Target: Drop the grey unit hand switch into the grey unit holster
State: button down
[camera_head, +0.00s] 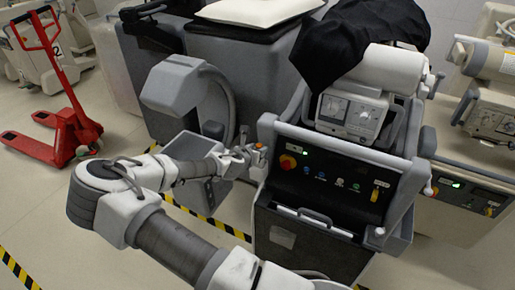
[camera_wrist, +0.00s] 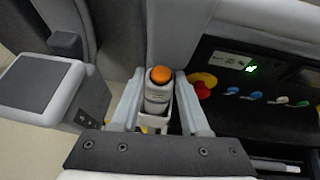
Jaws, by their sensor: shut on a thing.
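The grey unit hand switch (camera_wrist: 158,92) is a small pale grip with an orange button on top. In the wrist view it stands between the two fingers of my gripper (camera_wrist: 158,78), which is shut on it. In the head view my gripper (camera_head: 248,155) is at the left edge of the grey unit (camera_head: 321,163), and the orange top of the switch (camera_head: 259,147) shows there. The grey unit holster cannot be made out clearly; the switch and fingers cover that spot. I cannot tell whether the switch is inside it.
The control panel (camera_head: 332,178) has a red knob, coloured buttons and a green light, close right of my gripper. A grey angled arm part (camera_head: 178,84) of the equipment stands behind my arm. A second console (camera_head: 465,190) is at right, a red pallet jack (camera_head: 65,120) at left.

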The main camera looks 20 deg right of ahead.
jog(key=shift+f+b, duration=0.3)
jog(key=shift+f, duration=0.1)
jog(key=shift+c, duration=2)
grip_release()
jog(key=shift+r, duration=0.1)
